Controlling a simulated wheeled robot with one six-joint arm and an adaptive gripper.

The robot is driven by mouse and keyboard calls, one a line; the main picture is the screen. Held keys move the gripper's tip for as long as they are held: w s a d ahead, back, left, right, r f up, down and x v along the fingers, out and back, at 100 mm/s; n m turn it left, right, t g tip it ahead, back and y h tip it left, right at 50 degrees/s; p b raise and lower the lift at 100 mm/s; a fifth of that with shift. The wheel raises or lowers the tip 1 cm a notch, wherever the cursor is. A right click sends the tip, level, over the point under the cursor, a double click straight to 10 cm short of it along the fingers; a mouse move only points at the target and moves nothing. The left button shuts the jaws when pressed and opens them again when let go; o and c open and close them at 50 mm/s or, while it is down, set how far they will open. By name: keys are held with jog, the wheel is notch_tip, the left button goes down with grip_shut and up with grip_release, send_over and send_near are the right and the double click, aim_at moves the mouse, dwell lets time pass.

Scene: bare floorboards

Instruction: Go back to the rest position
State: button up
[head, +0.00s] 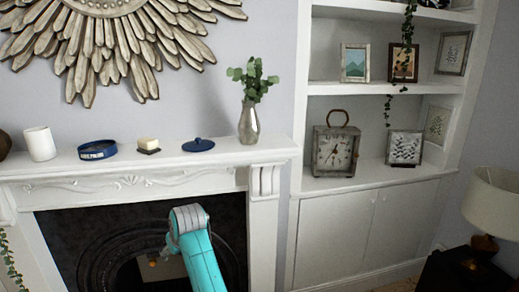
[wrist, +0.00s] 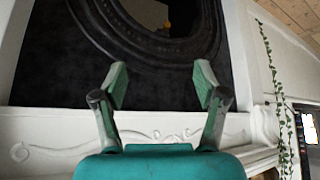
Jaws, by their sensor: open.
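My gripper (wrist: 161,82) shows in the wrist view with its two green finger pads wide apart and nothing between them. Behind the pads is the dark fireplace surround (wrist: 60,60), with the carved white mantel below it in that picture. In the head view my teal arm rises in front of the fireplace opening, below the mantel shelf (head: 232,154). The gripper's fingers cannot be made out there.
On the shelf stand a white cup (head: 40,144), a blue tin (head: 97,150), a cream block on a dark base (head: 148,145), a blue lid (head: 198,145) and a silver vase (head: 249,124). A clock (head: 335,152) sits in the right shelving; a lamp (head: 494,200) stands lower right.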

jog(key=s+d+f+m+t, duration=0.1)
jog(key=s+d+f, duration=0.1)
jog(key=d+f, duration=0.35)
jog(key=s+d+f, duration=0.1)
jog(key=d+f, duration=0.2)
jog(key=f, duration=0.5)
jog(key=s+d+f+m+t+h, duration=0.1)
jog(key=s+d+f+m+t, duration=0.25)
jog(key=s+d+f, duration=1.5)
jog(key=s+d+r+m+t+h, duration=0.15)
jog(key=s+d, duration=0.25)
jog(key=s, duration=0.4)
jog(key=s+d+r, duration=0.3)
jog(key=s+d, duration=0.1)
jog(key=s, duration=0.3)
jog(key=s+d+r+t, duration=0.15)
jog(key=s+d, duration=0.25)
jog(key=s, duration=0.4)
jog(key=s+d+r+m+t+h, duration=0.1)
jog(key=s+d+r, duration=0.1)
jog(key=s+r, duration=0.6)
jog(key=s+d+r+m+t+h, duration=0.1)
jog(key=s+d+r, duration=0.1)
jog(key=s+r, duration=0.6)
jog(key=shift+d+r, duration=0.15)
jog(key=shift+r, duration=0.6)
